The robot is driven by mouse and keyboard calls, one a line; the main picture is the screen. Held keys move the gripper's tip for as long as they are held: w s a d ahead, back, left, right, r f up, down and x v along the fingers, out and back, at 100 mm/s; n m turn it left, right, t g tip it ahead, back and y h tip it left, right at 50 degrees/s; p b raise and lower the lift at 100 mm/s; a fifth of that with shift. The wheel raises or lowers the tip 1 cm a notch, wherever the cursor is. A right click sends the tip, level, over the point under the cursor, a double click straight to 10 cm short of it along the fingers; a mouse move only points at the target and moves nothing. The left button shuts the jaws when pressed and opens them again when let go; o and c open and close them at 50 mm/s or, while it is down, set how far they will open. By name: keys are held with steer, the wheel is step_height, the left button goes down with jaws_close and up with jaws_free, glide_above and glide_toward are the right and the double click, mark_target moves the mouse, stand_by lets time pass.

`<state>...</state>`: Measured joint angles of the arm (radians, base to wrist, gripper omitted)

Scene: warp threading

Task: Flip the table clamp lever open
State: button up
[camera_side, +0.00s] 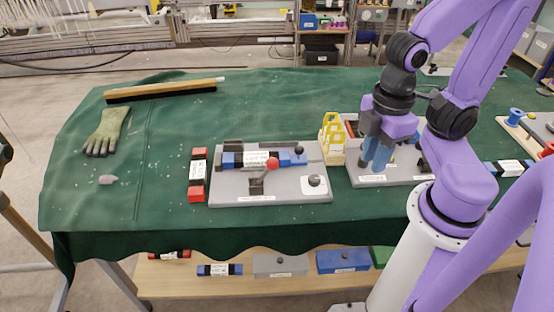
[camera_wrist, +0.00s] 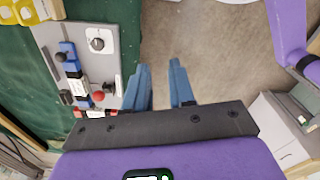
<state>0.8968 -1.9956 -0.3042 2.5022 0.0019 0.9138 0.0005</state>
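A grey board (camera_side: 230,187) on the green-covered table carries a clamp fixture with a blue and black bar (camera_side: 233,159), a red ball knob (camera_side: 272,163) and a black ball knob (camera_side: 298,149). Which knob belongs to the table clamp lever I cannot tell. In the wrist view the red ball knob (camera_wrist: 98,96) and the board (camera_wrist: 127,45) lie left of my fingers. My gripper (camera_side: 377,158) is to the right of this board, in front of a second grey board (camera_side: 372,181). In the wrist view its two blue fingers (camera_wrist: 163,82) are apart, with nothing between them.
A yellow stand (camera_side: 333,137) stands between the two boards. A red and black block (camera_side: 197,175) lies left of the first board. A glove (camera_side: 106,132) and a brush (camera_side: 160,91) lie on the left, where the tabletop is mostly clear. A lower shelf (camera_side: 215,285) holds more parts.

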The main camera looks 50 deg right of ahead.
steer(key=shift+w+f, duration=0.1)
jaws_close()
steer(key=w+d+f+m+g+y, duration=0.5)
steer(key=w+d+f+m+g, duration=0.35)
steer(key=m, duration=0.85)
steer(key=f+m+t+y, duration=0.2)
steer(key=f+m+t, duration=0.1)
steer(key=m+t, duration=0.3)
steer(key=f+m+t+y, duration=0.2)
steer(key=f+m+t, duration=0.1)
steer(key=m+t, duration=0.3)
steer(key=f+m+t+y, duration=0.3)
steer(key=m+t, duration=0.3)
steer(key=m, duration=0.4)
steer(key=shift+w+a+t, duration=0.1)
steer(key=shift+a+t, duration=0.15)
steer(key=shift+a, duration=0.15)
steer(key=shift+f+m+t+h, duration=0.2)
steer(key=shift+m+t+h, duration=0.35)
steer(key=shift+m+t, duration=0.35)
steer(key=shift+f+m+t+h, duration=0.15)
steer(key=shift+m+t+h, duration=0.4)
steer(key=shift+m+t, duration=0.3)
